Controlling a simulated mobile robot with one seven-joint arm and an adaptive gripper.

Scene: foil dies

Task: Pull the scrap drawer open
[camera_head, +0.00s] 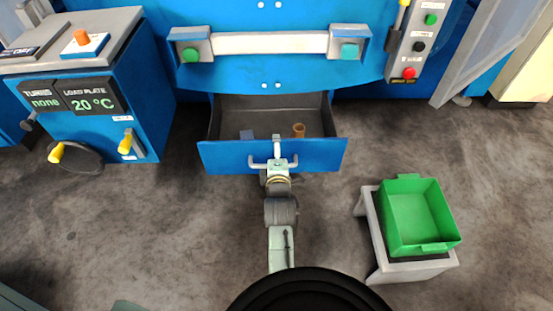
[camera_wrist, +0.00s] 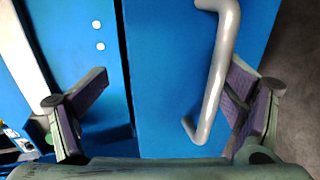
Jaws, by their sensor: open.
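The scrap drawer (camera_head: 222,158) stands pulled out from the blue machine in the head view, with its dark inside showing. Its front carries a pale bar handle (camera_head: 254,163). My gripper (camera_head: 277,164) is at the middle of this handle. In the wrist view the grey handle (camera_wrist: 221,65) lies between my open fingers, close to the right finger and well apart from the left one. The blue drawer front (camera_wrist: 165,70) is behind it. Inside the drawer are a brown cylinder (camera_head: 298,131) and a small grey-blue block (camera_head: 247,134).
A green bin (camera_head: 415,215) sits on a grey stand (camera_head: 368,225) to the right of my arm. A blue cabinet (camera_head: 100,135) with displays stands at the left. A button panel (camera_head: 411,45) is at the upper right. The floor left of my arm is clear.

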